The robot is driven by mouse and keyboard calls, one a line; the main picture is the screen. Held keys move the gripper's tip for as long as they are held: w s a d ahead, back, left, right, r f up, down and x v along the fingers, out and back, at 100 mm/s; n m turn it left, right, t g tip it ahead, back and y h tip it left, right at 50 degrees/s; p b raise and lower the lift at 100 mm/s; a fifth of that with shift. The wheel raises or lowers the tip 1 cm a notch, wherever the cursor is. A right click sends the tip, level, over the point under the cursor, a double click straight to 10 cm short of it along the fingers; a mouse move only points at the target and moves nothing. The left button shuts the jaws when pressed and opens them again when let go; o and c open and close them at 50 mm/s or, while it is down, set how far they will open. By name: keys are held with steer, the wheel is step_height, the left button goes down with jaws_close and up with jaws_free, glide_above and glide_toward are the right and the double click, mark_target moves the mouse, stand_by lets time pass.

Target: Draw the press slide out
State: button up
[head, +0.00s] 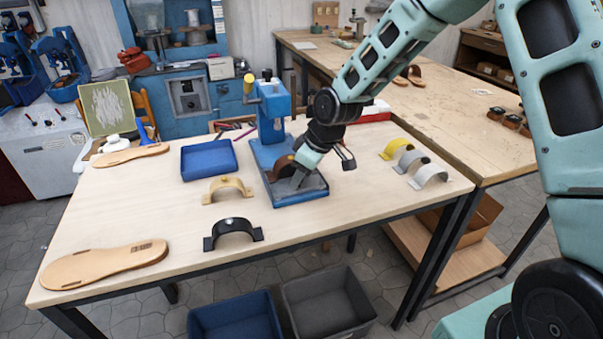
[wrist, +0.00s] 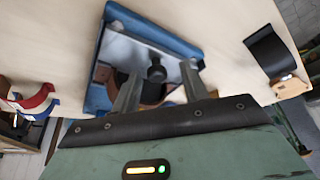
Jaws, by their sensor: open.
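The blue press (head: 274,112) stands on the workbench, with a yellow-tipped handle at its top. Its blue-edged slide (head: 302,201) has a grey inner surface and lies at the press's foot. In the wrist view the slide's blue rim (wrist: 150,28) frames the grey surface, with a dark round knob (wrist: 155,73) on it.
A blue tray (head: 208,160) lies left of the press. A tan strap (head: 227,189) and a black strap (head: 233,232) stand in front of it. Yellow, grey and white straps (head: 411,160) stand at right. Two bins (head: 327,300) are below the front edge. The bench front is mostly clear.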

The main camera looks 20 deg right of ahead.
steer(key=v, duration=1.7)
steer(key=shift+s+r+b, duration=0.2)
steer(key=shift+b, duration=0.1)
steer(key=s+a+f+g+h, duration=0.1)
steer(key=s+a+f+g, duration=0.15)
steer(key=s+a, duration=0.75)
steer(key=s+a+f+m+h, duration=0.1)
steer(key=s+f, duration=0.2)
steer(key=s, duration=1.6)
steer(key=shift+f+h, duration=0.2)
steer(key=shift+h, duration=0.1)
